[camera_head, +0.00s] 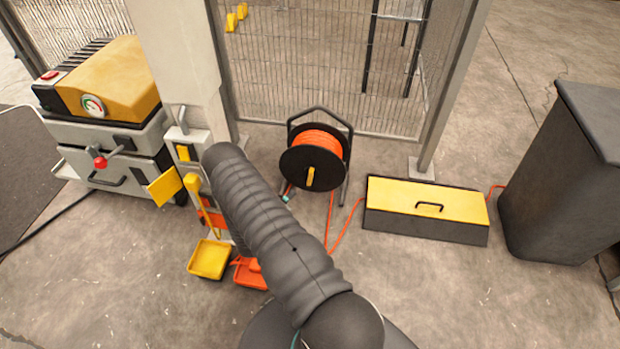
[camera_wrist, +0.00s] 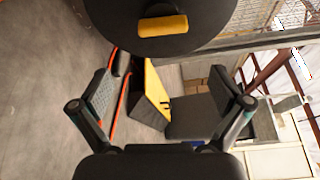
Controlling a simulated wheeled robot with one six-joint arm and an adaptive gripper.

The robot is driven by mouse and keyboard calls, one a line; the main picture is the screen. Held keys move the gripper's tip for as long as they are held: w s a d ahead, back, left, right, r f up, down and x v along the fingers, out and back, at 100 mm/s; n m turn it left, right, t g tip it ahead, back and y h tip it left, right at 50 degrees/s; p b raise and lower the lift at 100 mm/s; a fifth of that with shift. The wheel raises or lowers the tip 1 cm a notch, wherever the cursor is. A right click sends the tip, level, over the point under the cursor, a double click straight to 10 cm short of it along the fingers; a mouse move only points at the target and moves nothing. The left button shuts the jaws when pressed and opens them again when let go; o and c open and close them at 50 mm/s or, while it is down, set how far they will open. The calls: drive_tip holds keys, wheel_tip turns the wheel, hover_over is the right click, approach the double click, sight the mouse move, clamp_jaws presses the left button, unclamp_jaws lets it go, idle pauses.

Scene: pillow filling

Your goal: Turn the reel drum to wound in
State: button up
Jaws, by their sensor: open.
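The cable reel has a black drum (camera_head: 316,171) wound with orange cable on a dark tubular stand, in front of the mesh fence. A yellow handle (camera_head: 310,178) sits on the drum face. In the wrist view the drum (camera_wrist: 215,36) fills the top middle and its yellow handle (camera_wrist: 163,26) lies ahead of the fingers. My gripper (camera_wrist: 165,92) is open and empty, its two fingers apart, with the handle beyond them.
Orange cable (camera_head: 333,229) runs over the floor from the reel to a yellow-topped box (camera_head: 426,211). A dark bin (camera_head: 565,180) stands at the right. A yellow machine (camera_head: 112,82) and a post with yellow and orange scoops (camera_head: 209,259) stand at the left. Front right floor is clear.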

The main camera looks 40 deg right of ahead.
sight(310, 177)
drive_tip(key=shift+n, duration=0.5)
drive_tip(key=x, duration=1.3)
drive_tip(key=shift+w+d+r, duration=0.3)
drive_tip(key=shift+w, duration=0.15)
drive_tip(key=c, duration=1.4)
drive_tip(key=shift+c, duration=0.2)
